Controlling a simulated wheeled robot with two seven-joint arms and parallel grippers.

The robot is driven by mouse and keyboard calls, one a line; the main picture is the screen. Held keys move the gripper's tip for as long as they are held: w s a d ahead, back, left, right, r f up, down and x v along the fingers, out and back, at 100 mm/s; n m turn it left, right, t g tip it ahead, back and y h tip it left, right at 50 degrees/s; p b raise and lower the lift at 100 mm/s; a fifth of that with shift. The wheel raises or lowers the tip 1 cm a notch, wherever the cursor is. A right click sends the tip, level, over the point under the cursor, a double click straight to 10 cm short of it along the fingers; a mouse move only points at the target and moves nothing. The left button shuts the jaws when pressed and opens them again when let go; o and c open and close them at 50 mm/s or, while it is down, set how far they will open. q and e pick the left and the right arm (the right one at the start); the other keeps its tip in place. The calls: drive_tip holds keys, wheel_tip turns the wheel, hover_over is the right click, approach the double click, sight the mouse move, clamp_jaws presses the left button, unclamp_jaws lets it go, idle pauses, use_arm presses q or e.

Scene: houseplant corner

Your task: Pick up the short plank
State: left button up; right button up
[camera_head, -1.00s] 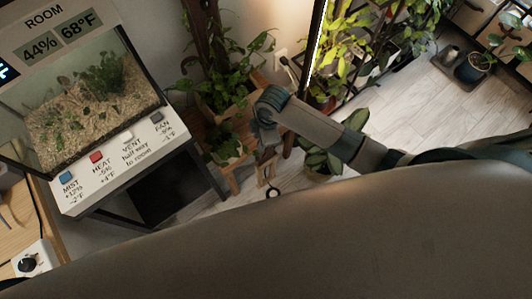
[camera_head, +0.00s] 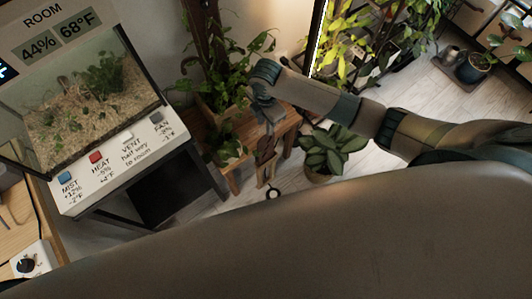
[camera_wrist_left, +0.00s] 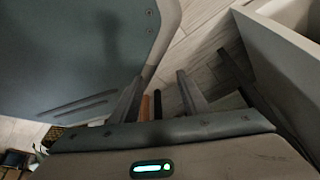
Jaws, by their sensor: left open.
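I cannot pick out the short plank with certainty in either view. My right gripper (camera_head: 268,122) hangs over the wooden plant stand (camera_head: 284,122) in the head view; its fingers are small and dark, and I cannot tell whether they are apart. A brown piece shows just below it, but I cannot tell whether they touch. My left gripper (camera_wrist_left: 160,95) shows only in the left wrist view, with its two fingers spread apart. A narrow orange-brown strip and a dark strip show between the fingers, too small to identify.
A terrarium (camera_head: 95,105) on a dark stand is at left, beside a wooden table (camera_head: 28,228). A potted plant (camera_head: 328,152) stands on the floor right of the plant stand. Pale floor (camera_head: 415,110) is open at right. My own body covers the lower head view.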

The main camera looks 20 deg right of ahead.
approach(267, 144)
drive_tip(key=f, duration=0.5)
drive_tip(key=shift+w+a+f+p, duration=0.1)
drive_tip(key=shift+a+p, duration=0.1)
drive_tip(key=shift+p, duration=0.1)
drive_tip(key=shift+f, duration=0.15)
use_arm(q)
drive_tip(key=shift+s+a+f+g, duration=0.15)
drive_tip(key=shift+s+a, duration=0.15)
drive_tip(key=shift+s, duration=0.3)
drive_tip(key=shift+s+a+g, duration=0.15)
drive_tip(key=shift+s+a, duration=0.1)
drive_tip(key=shift+s, duration=0.3)
drive_tip(key=shift+w, duration=0.2)
drive_tip(key=shift+w, duration=0.1)
use_arm(e)
drive_tip(key=shift+f, duration=0.1)
drive_tip(key=shift+f, duration=0.2)
drive_tip(key=shift+w+d+f, duration=0.1)
drive_tip(key=shift+f, duration=1.05)
drive_tip(key=shift+w+d+f, duration=0.1)
drive_tip(key=shift+f, duration=1.05)
use_arm(q)
drive_tip(key=shift+s+a, duration=0.15)
drive_tip(key=shift+s, duration=0.7)
drive_tip(key=shift+w, duration=0.3)
use_arm(e)
clamp_jaws()
